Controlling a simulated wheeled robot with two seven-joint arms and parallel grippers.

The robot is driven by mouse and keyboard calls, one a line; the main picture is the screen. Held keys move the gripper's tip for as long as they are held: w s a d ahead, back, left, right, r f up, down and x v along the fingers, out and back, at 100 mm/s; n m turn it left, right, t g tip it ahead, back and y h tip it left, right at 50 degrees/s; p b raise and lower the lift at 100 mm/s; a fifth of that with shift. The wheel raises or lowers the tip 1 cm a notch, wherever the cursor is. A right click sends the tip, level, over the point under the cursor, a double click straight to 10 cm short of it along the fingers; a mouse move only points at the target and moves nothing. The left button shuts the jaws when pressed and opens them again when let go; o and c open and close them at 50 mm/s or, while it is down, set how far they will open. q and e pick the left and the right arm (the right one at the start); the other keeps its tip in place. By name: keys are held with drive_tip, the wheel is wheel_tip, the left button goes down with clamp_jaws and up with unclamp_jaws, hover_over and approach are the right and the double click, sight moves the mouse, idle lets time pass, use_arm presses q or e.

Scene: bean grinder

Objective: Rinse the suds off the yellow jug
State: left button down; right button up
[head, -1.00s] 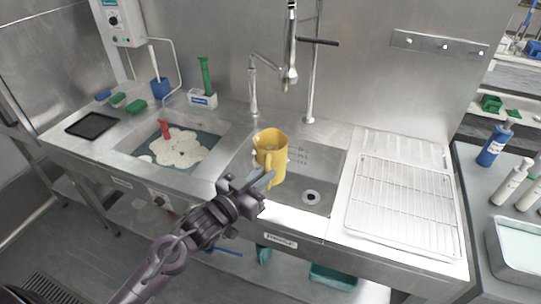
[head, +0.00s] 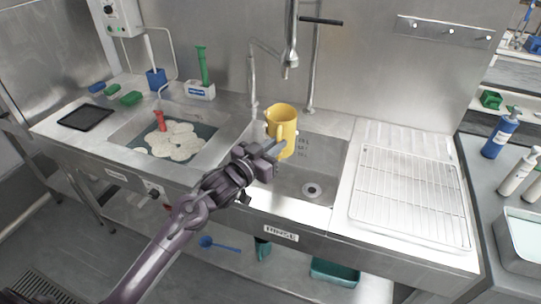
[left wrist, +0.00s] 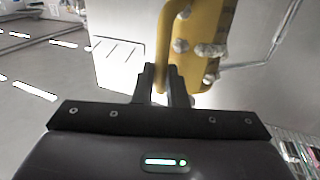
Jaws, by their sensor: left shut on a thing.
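The yellow jug (head: 284,121) is upright, held above the rinse basin (head: 325,160). It also shows in the left wrist view (left wrist: 212,25), with several whitish suds clumps (left wrist: 207,50) on its side. My left gripper (head: 272,151) is shut on the jug's handle (left wrist: 164,45). The tap spout (head: 290,58) hangs above the jug, apart from it, and no running water shows. The far side of the jug is hidden. My right gripper is out of view.
The wash basin (head: 205,158) at the left holds foamy water and a red-handled tool (head: 161,121). A wire drying rack (head: 410,195) lies at the right. A thin faucet (head: 252,85) stands behind the basins. A dark lever (head: 321,21) sticks out beside the spout.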

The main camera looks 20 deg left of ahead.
use_arm(q)
drive_tip(key=shift+w+f+b, duration=0.15)
drive_tip(key=shift+w+b, duration=0.2)
drive_tip(key=shift+w, duration=0.55)
drive_tip(key=shift+w+d+f+b, duration=0.1)
drive_tip(key=shift+w+f+b, duration=0.1)
drive_tip(key=shift+w, duration=0.7)
drive_tip(key=shift+w+d+f+b, duration=0.1)
drive_tip(key=shift+w+b, duration=0.1)
drive_tip(key=shift+w, duration=0.65)
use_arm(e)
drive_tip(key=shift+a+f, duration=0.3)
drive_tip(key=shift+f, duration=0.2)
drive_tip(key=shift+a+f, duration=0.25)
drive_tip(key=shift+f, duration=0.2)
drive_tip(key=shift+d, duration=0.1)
